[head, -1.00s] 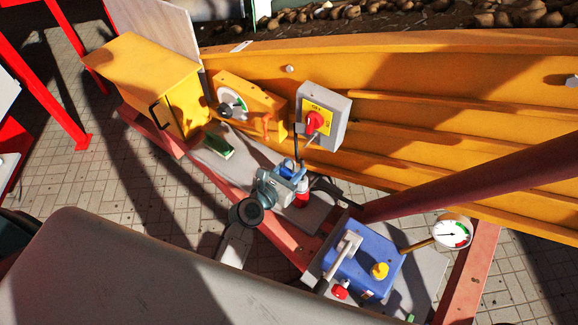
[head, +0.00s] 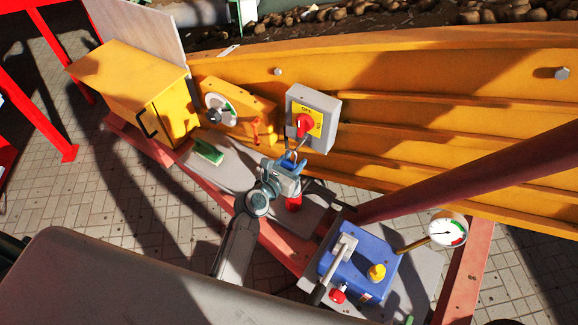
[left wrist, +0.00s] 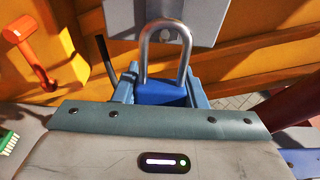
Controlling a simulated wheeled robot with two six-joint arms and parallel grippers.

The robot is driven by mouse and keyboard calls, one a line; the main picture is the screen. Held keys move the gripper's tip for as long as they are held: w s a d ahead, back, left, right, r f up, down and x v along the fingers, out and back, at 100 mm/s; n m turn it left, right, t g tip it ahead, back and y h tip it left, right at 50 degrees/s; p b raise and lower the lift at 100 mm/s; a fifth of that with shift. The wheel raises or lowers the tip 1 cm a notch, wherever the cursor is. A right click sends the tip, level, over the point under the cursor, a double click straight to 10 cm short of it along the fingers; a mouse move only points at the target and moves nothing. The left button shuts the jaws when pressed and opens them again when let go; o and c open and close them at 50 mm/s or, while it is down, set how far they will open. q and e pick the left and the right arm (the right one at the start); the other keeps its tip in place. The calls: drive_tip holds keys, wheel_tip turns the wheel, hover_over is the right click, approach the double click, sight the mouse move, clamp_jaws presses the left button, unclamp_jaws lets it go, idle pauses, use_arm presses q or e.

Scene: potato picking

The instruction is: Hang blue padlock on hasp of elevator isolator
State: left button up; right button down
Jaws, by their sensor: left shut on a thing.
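My left gripper (head: 287,164) is shut on the blue padlock (head: 287,169) just below the isolator. In the left wrist view the padlock (left wrist: 162,93) sits between the fingers, its silver shackle upright and pointing at the isolator's lower edge. The elevator isolator (head: 313,118) is a grey box with a yellow plate and a red rotary switch (head: 305,124), mounted on the yellow side wall. In the left wrist view the grey isolator box (left wrist: 165,15) is right behind the shackle top. I cannot tell whether the shackle touches the hasp. My right gripper is not in view.
A yellow cabinet (head: 140,85) and a gauge box with a dial (head: 222,107) stand to the left. A green brush (head: 208,152) lies on the grey plate. A blue box (head: 358,262) with a lever and a pressure gauge (head: 447,228) are at the lower right. A dark red pipe (head: 480,170) crosses the right side.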

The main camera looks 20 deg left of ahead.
use_arm(q)
drive_tip(key=shift+f+b+x, duration=0.15)
drive_tip(key=shift+b+x, duration=0.15)
drive_tip(key=shift+x, duration=0.7)
drive_tip(key=shift+f+b+x, duration=0.2)
drive_tip(key=shift+b+x, duration=0.1)
drive_tip(key=shift+x, duration=0.7)
drive_tip(key=o, duration=1.1)
drive_tip(key=shift+f, duration=0.1)
drive_tip(key=shift+s, duration=0.1)
